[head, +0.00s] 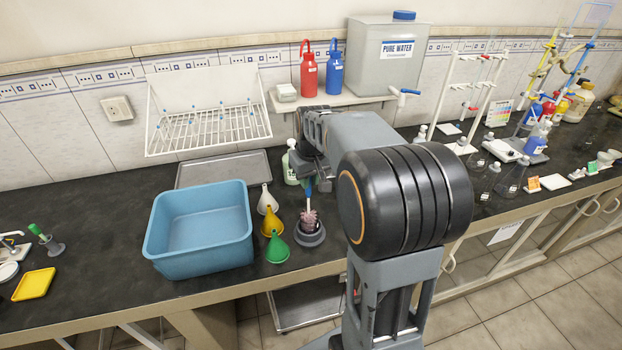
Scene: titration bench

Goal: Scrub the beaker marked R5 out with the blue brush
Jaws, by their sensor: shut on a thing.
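My gripper (310,178) is over the counter, right of the funnels, and is shut on a brush with a blue handle (308,188). The brush hangs upright with its pinkish bristles (309,219) down, at a dark round holder (310,238). I cannot tell whether the bristle tip still touches the holder. My arm hides part of the gripper and the counter behind it. No R5 mark can be read. Small clear glass vessels (511,182) stand on the right part of the counter, too small to tell apart.
A blue basin (200,228) stands left of the brush. White (267,201), yellow (272,222) and green (277,247) funnels stand between them. A green-white bottle (291,168) is close behind my gripper. A pure water tank (385,55) sits on the shelf. The counter's front edge is near.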

